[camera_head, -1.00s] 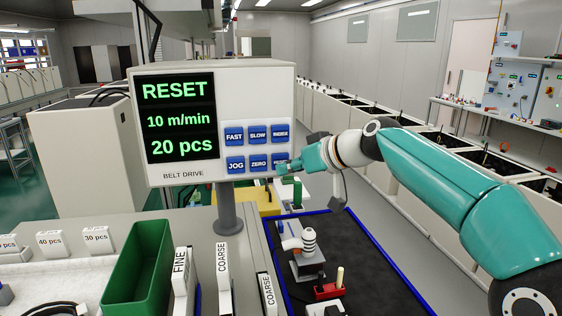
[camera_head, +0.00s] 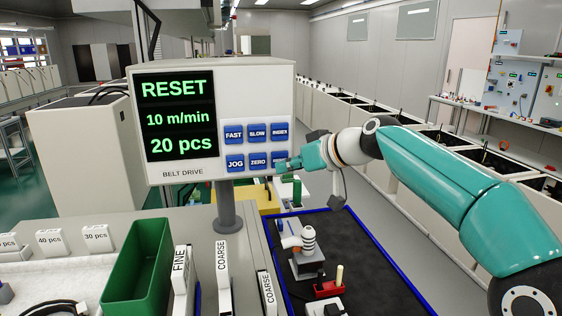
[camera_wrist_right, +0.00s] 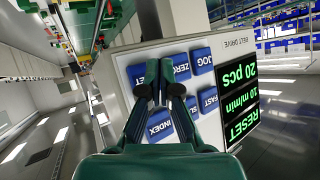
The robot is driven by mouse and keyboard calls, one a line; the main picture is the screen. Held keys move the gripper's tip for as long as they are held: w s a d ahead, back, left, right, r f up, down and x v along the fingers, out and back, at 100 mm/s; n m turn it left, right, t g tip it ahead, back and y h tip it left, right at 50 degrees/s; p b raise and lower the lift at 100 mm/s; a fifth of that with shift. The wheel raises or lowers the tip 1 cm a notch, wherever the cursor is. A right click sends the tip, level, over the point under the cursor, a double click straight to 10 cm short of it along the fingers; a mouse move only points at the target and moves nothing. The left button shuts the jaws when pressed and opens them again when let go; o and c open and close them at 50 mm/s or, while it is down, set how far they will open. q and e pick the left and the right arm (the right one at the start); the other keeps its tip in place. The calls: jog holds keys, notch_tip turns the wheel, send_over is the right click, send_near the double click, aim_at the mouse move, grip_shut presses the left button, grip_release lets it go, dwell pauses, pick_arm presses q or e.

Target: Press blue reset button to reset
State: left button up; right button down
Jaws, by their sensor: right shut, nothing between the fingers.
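The blue reset button (camera_head: 280,155) is at the lower right of the key block on the belt drive panel (camera_head: 255,90). Its label is mostly hidden by my right gripper (camera_head: 283,166). In the wrist view the partly hidden blue button (camera_wrist_right: 151,70) shows beside the ZERO button, just past the fingertips (camera_wrist_right: 162,90). My right gripper is shut and empty, with its tips at or very near this button; I cannot tell whether they touch it. The display (camera_head: 181,117) reads RESET, 10 m/min and 20 pcs. My left gripper is not in view.
The INDEX button (camera_head: 280,131) is directly above and the ZERO button (camera_head: 258,160) directly left. Below are a green bin (camera_head: 138,265), label blocks and a black mat (camera_head: 375,265) with small fixtures. A grey post (camera_head: 227,205) carries the panel.

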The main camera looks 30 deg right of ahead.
jog(key=shift+w, duration=0.15)
jog(key=shift+w+d+p, duration=0.1)
jog(key=shift+w+p, duration=0.2)
jog(key=shift+w+d+r+p, duration=0.1)
jog(key=shift+w+p, duration=0.2)
jog(key=shift+w, duration=0.05)
dwell(0.8)
jog(key=shift+s, duration=0.1)
jog(key=shift+s+a+b, duration=0.25)
jog(key=shift+s+b, duration=0.45)
